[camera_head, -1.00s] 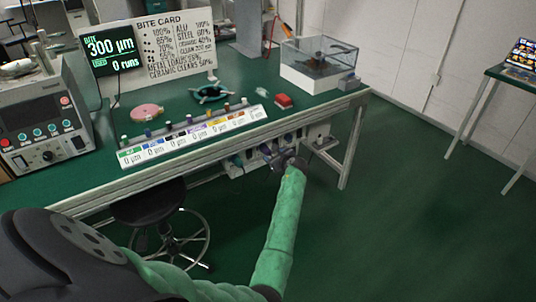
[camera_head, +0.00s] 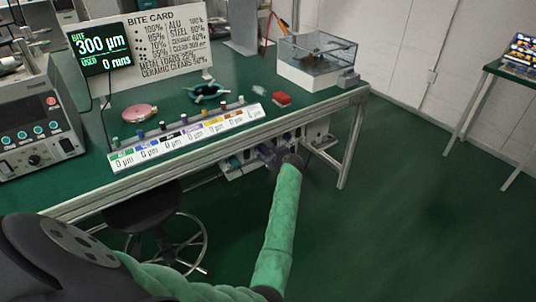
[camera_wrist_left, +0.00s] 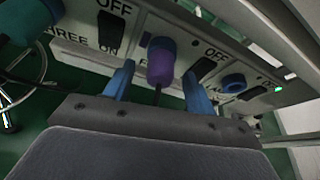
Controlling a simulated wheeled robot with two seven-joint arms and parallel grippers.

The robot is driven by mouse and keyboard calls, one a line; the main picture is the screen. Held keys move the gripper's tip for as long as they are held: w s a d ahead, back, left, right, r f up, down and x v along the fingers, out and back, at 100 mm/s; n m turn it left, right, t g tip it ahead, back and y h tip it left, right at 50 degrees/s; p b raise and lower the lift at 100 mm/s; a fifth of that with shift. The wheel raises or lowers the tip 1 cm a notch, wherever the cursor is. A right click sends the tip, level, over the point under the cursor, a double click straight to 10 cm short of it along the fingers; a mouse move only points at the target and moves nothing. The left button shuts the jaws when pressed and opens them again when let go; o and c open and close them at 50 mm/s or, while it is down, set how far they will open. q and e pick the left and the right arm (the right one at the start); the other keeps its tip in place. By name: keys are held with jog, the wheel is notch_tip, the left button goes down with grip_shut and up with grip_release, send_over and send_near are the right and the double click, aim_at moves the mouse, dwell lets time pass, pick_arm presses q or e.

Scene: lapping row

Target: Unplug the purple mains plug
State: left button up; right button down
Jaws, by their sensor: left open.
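The purple mains plug (camera_wrist_left: 160,62) stands in the power strip (camera_wrist_left: 135,38) under the bench, with its dark cable hanging toward my palm. My left gripper (camera_wrist_left: 160,82) is open, with one blue finger on each side of the plug. Gaps show between the fingers and the plug. In the head view my left gripper (camera_head: 272,155) reaches under the bench's front edge at the strip (camera_head: 238,166); the plug is too small to pick out there. My right gripper is not in view.
A teal plug (camera_wrist_left: 28,22) is left of the purple one, and a blue round fitting (camera_wrist_left: 233,82) is right. Black switches marked OFF sit between them. The green bench (camera_head: 235,88) overhangs the strip. A stool (camera_head: 150,215) stands left of my arm; the floor right is clear.

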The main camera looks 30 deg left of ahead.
pick_arm(q)
jog(key=shift+c, duration=0.5)
jog(key=c, duration=1)
jog(key=shift+s+d+p, duration=0.25)
jog(key=shift+d+p, duration=0.2)
jog(key=shift+d, duration=0.2)
jog(key=shift+s+d+p, duration=0.25)
jog(key=shift+d+p, duration=0.2)
jog(key=shift+d, duration=0.2)
jog(key=shift+s+d+p, duration=0.4)
jog(key=shift+d+p, duration=0.2)
jog(key=shift+d, duration=0.3)
jog(key=shift+s+d+p, duration=0.35)
jog(key=shift+d+p, duration=0.25)
jog(key=shift+d, duration=0.25)
